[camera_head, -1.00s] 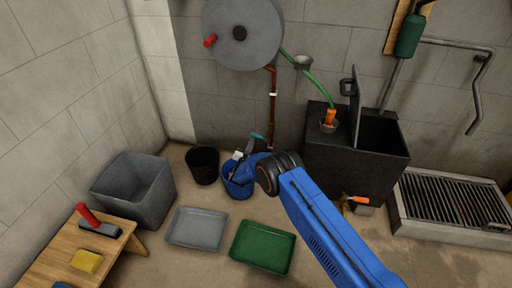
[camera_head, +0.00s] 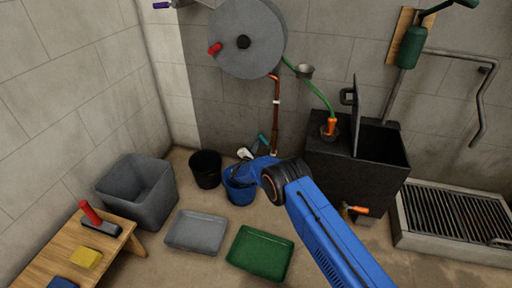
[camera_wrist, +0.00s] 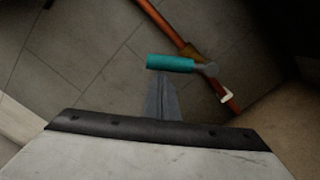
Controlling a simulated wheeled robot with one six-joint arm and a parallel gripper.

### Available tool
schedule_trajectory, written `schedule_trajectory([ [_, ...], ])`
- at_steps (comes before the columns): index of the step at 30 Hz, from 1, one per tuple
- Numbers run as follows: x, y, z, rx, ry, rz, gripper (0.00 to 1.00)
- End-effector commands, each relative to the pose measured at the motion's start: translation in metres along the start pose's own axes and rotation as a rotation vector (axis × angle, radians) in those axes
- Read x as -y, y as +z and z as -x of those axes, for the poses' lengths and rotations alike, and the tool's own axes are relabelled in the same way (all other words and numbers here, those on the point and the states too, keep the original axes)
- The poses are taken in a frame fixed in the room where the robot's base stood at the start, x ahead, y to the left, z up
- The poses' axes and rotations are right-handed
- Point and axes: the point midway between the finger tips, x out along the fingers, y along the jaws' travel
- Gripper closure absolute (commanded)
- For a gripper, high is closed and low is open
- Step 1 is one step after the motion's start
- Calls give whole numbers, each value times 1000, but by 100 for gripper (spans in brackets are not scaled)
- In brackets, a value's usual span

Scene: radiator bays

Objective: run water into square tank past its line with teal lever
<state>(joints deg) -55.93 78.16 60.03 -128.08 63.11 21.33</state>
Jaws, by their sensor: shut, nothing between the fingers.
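The teal lever (camera_wrist: 170,62) sits on the orange-brown pipe (camera_wrist: 178,25) in the wrist view. It also shows small in the head view (camera_head: 262,138), low on the back wall. My gripper (camera_wrist: 162,82) is shut and empty; its narrow grey fingertips are just below the lever in the picture, and I cannot tell if they touch it. In the head view my gripper (camera_head: 245,153) is partly hidden by my blue wrist. A black square-sided tank (camera_head: 350,178) with a raised lid stands at the right. A green hose (camera_head: 318,92) reaches its orange nozzle (camera_head: 331,126). No fill line or water level is visible.
A grey open bin (camera_head: 145,200), grey tray (camera_head: 195,231) and green tray (camera_head: 260,252) are on the floor. A grated drain (camera_head: 455,216) lies at right. A large grey reel (camera_head: 247,25) hangs above.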

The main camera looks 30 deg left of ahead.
Motion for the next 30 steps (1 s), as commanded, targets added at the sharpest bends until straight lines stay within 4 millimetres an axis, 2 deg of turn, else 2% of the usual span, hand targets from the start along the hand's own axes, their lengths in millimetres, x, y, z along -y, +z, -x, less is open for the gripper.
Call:
schedule_trajectory([
  [13,-5,30,-2,1,-18,-340,100],
  [30,-3,40,-2,1,-17,-332,100],
])
